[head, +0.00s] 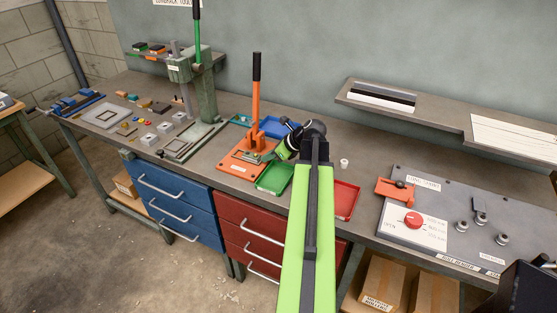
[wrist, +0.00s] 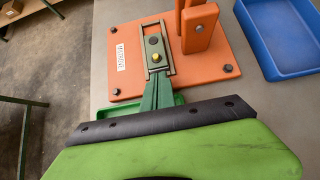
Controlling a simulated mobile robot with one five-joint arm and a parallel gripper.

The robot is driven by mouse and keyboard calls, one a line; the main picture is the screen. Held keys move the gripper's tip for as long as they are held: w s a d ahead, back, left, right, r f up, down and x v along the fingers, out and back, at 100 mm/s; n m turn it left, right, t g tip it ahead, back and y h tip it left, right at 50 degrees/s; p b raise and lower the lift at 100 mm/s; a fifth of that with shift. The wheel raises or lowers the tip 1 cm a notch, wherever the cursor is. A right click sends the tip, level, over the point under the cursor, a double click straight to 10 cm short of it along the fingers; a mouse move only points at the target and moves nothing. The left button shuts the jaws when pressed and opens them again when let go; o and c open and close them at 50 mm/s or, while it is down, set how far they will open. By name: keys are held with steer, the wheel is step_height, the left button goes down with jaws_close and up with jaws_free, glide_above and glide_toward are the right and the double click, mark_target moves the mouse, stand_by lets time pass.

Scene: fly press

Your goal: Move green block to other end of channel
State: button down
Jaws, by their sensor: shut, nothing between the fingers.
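A narrow channel frame (wrist: 172,58) lies on the orange base plate (wrist: 120,58) of the lever press. A dull green block (wrist: 154,46) sits inside the channel, with a dark round spot and a yellow spot on its top. My gripper (wrist: 158,76) has its green fingers closed together, with their tips at the near end of the channel, close to the block. I cannot tell whether they touch it. In the head view, my gripper (head: 267,157) is over the orange press plate (head: 238,165), and my arm hides part of the plate.
An orange lever (head: 256,95) with a black handle rises from the press, and its orange post (wrist: 198,28) stands right of the channel. A green tray (head: 274,178), a blue tray (head: 275,127) and a red tray (head: 345,200) are nearby. A green press (head: 200,85) stands further left.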

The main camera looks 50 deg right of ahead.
mark_target(257, 157)
steer(key=shift+w+a, duration=0.15)
steer(key=shift+w, duration=0.2)
steer(key=w, duration=0.2)
steer(key=w+a, duration=0.1)
steer(key=w, duration=0.1)
steer(key=shift+w, duration=0.15)
steer(key=shift+s, duration=0.2)
steer(key=s, duration=0.2)
steer(key=shift+s+d, duration=0.35)
steer(key=shift+s, duration=0.05)
steer(key=p+v, duration=0.7)
steer(key=v, duration=0.3)
steer(key=shift+s, duration=0.4)
